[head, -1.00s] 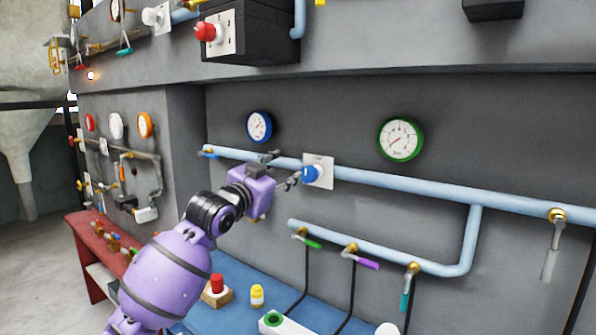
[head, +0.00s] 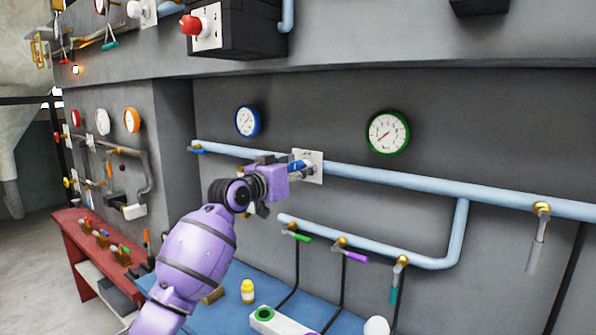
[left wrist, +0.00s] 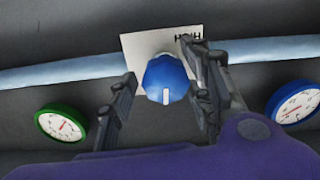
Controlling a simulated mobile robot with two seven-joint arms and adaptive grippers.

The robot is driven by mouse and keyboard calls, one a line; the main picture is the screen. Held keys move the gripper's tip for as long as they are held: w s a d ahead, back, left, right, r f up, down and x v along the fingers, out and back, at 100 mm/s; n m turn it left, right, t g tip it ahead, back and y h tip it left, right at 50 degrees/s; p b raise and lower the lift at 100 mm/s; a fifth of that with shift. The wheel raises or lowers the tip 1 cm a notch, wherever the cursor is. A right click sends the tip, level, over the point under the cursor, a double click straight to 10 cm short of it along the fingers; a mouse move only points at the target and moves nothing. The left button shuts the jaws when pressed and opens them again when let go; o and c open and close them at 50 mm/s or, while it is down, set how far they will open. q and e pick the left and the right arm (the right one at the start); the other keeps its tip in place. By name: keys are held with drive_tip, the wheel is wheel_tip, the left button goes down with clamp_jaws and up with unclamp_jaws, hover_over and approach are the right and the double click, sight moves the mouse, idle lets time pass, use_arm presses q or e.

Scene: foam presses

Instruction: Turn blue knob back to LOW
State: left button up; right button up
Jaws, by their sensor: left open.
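The blue knob (head: 296,166) sits on a white plate (head: 314,168) on the wall, by the light blue pipe. In the left wrist view the knob (left wrist: 165,80) shows face-on, its white mark pointing down in the picture. Lettering that looks like HIGH, partly covered by a finger, shows on the plate (left wrist: 140,45). My left gripper (head: 290,168) is at the knob; in the left wrist view its open fingers (left wrist: 162,92) stand one on each side of the knob. I see no clear contact. My right gripper is not in view.
A blue gauge (head: 248,121) and a green gauge (head: 388,132) hang above the pipe (head: 420,184). Below are valves with green, purple (head: 355,257) and teal handles. A yellow bottle (head: 248,291) stands on the blue bench (head: 228,318).

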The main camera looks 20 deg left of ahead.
use_arm(q)
drive_tip(key=shift+f, duration=0.1)
drive_tip(key=shift+w, duration=0.1)
drive_tip(key=c, duration=1.1)
drive_tip(key=shift+n, duration=0.6)
drive_tip(key=o, duration=1.1)
drive_tip(key=shift+d, duration=0.15)
